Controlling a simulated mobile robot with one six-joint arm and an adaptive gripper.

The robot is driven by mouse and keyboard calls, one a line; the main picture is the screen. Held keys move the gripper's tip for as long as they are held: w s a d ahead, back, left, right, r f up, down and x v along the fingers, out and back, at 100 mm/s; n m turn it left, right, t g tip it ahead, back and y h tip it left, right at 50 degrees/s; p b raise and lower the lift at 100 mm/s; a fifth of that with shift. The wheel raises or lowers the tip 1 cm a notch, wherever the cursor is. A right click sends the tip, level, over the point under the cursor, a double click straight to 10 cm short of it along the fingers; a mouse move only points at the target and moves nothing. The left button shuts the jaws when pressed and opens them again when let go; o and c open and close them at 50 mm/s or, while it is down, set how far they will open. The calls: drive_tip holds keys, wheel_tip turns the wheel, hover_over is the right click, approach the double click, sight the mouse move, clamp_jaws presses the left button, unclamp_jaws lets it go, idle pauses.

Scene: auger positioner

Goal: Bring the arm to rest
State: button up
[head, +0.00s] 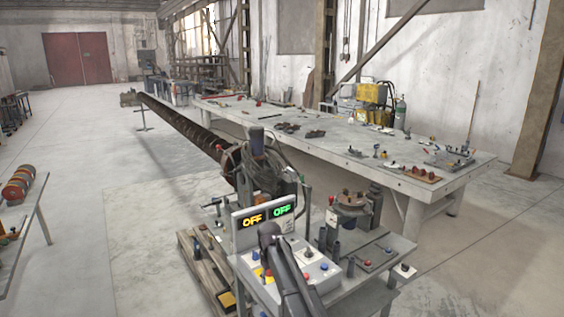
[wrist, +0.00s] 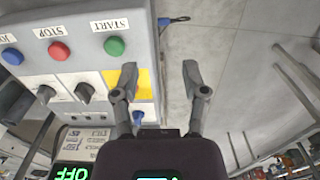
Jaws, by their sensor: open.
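In the wrist view my gripper (wrist: 160,82) has its two fingers spread wide with nothing between them. It is beside the right edge of a grey control panel (wrist: 75,15), with one finger over the panel and the other over the floor. The panel carries a green START button (wrist: 114,46), a red STOP button (wrist: 59,50) and a blue button (wrist: 12,55), with dark knobs below. In the head view my dark arm (head: 285,270) reaches over the control panel (head: 318,268), and the fingertips are hard to make out there.
An OFF display (head: 265,217) stands behind the panel, lit yellow and green. A long auger (head: 180,125) runs beside a long workbench (head: 300,125) bearing tools. A wooden pallet (head: 205,265) lies left of the panel. Open concrete floor (head: 100,140) spreads to the left.

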drive_tip(key=s+d+f+m+b, duration=0.3)
drive_tip(key=s+d+f+b, duration=0.1)
drive_tip(key=s+d, duration=0.6)
drive_tip(key=s+d+f+m+b, duration=0.3)
drive_tip(key=s+d+f+b, duration=0.2)
drive_tip(key=s+d, duration=0.6)
drive_tip(key=s, duration=0.4)
drive_tip(key=shift+f+m, duration=0.3)
drive_tip(key=shift+f, duration=0.1)
drive_tip(key=shift+s+d, duration=0.1)
